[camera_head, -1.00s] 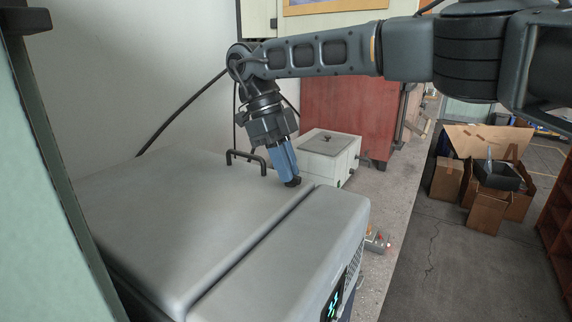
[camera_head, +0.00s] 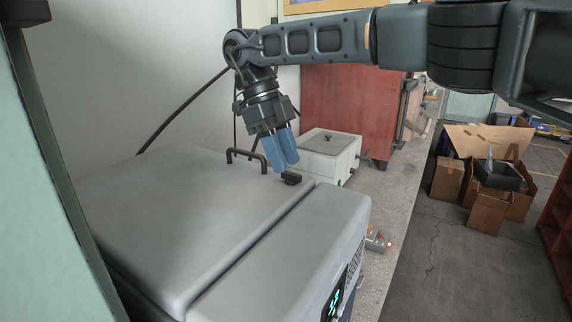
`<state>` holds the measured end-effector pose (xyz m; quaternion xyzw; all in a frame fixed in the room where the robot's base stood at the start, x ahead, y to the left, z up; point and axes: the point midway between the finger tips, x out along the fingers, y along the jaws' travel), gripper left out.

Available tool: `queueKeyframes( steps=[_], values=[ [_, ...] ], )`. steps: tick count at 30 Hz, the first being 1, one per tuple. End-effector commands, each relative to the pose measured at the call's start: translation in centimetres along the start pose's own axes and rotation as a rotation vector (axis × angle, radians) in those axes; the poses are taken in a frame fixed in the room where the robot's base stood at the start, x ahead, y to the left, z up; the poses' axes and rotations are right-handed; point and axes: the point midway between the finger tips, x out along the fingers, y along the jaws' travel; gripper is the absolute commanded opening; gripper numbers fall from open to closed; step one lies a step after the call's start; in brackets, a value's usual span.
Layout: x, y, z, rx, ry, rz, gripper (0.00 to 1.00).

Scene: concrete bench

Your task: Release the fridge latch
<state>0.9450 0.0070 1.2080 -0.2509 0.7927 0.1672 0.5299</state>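The fridge (camera_head: 195,205) is a grey box with a wide flat lid, in the lower left of the head view. A small black latch (camera_head: 291,178) sits on the lid near its far right corner, by the seam. My gripper (camera_head: 287,168) has two blue fingers pointing down, just above and left of the latch. The fingers are slightly parted with a narrow gap and nothing shows between them. The fingertips look apart from the latch, though the exact clearance is hard to tell.
A black handle (camera_head: 246,158) stands on the lid's far edge, left of my fingers. A white box (camera_head: 328,155) stands behind the fridge, with a red cabinet (camera_head: 345,100) beyond. A lit display (camera_head: 336,302) is on the fridge's front. Cardboard boxes (camera_head: 488,213) lie on the floor at right.

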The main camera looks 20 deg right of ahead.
Motion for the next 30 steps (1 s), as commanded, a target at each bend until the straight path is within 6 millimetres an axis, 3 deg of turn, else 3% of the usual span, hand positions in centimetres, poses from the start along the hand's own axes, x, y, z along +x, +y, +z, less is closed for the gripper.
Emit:
queueKeyframes(
  steps=[6,12,27,30],
  values=[
    [-3.6,0.1,0.1,0.001,-0.003,-0.001,0.38],
    [-5.4,0.0,0.1,0.0,-0.001,0.0,0.38],
    [-5.8,0.0,0.1,-0.001,-0.001,0.002,0.38],
    [-5.3,0.7,0.8,-0.017,-0.022,0.03,0.38]
  ],
)
